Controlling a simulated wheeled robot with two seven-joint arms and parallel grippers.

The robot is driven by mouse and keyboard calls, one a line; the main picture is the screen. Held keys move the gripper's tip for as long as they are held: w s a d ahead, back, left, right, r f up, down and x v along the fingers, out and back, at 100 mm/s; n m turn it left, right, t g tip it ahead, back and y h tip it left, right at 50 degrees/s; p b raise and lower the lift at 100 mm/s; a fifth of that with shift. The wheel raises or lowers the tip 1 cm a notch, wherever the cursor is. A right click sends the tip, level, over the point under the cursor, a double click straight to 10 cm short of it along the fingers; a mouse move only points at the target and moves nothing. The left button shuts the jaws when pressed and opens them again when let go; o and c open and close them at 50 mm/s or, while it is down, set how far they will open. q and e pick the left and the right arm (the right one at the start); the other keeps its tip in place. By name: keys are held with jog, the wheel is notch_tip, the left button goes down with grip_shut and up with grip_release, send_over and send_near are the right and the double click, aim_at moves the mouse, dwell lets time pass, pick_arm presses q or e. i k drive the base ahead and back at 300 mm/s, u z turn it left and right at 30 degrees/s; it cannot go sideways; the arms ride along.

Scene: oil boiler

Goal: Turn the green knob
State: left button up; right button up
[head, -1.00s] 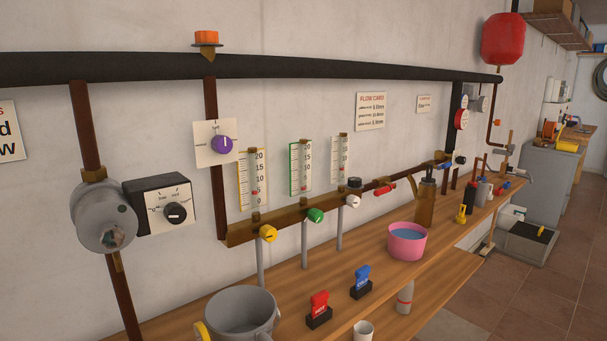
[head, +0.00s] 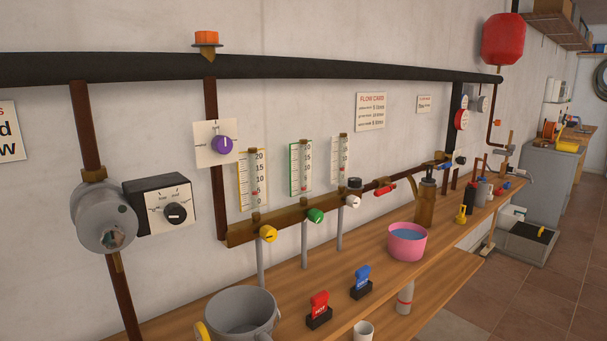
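The green knob (head: 315,215) sits on the brass manifold (head: 290,218) on the wall, between a yellow knob (head: 268,234) on its left and a white knob (head: 353,201) on its right. A grey pipe runs down below it. A green-edged flow gauge (head: 300,167) stands above it, with a red mark low on its scale. Neither of my grippers shows in the head view.
A wooden bench (head: 330,275) runs below the manifold. A dark control box (head: 160,204) and purple dial (head: 222,145) are at left.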

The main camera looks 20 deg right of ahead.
aim_at(316, 216)
jog(key=k, duration=0.5)
jog(key=z, duration=1.4)
jog(key=i, duration=0.95)
jog(key=u, duration=0.35)
